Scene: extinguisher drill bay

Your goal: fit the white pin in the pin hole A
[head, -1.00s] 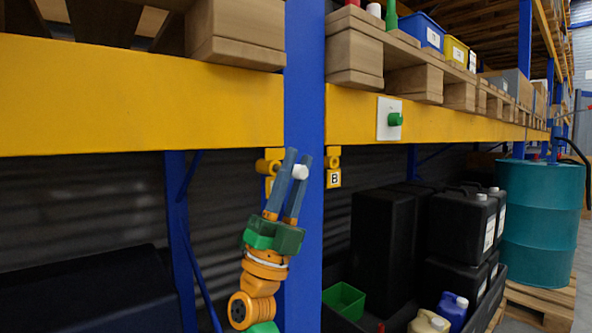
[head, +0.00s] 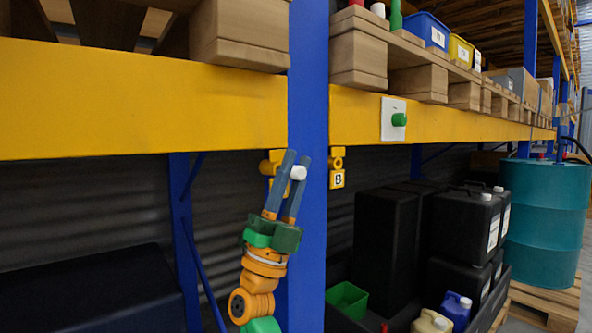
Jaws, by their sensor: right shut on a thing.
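My right gripper (head: 292,172) reaches up in front of the blue rack post. It is shut on the white pin (head: 298,173), whose white end shows between the two blue-grey fingertips. A yellow bracket (head: 269,165) sits at the left side of the post, partly hidden behind the fingers; its label cannot be read. The pin overlaps the post in the picture, just right of this bracket, and I cannot tell the gap in depth. A second yellow bracket (head: 337,160) with a plate marked B (head: 337,180) sits right of the post. My left gripper is not in view.
The blue post (head: 309,80) and the yellow beam (head: 140,112) stand close around the gripper. A white plate with a green knob (head: 399,119) is on the beam at right. Black canisters (head: 465,225), a green bin (head: 347,299) and a teal drum (head: 543,215) stand lower right.

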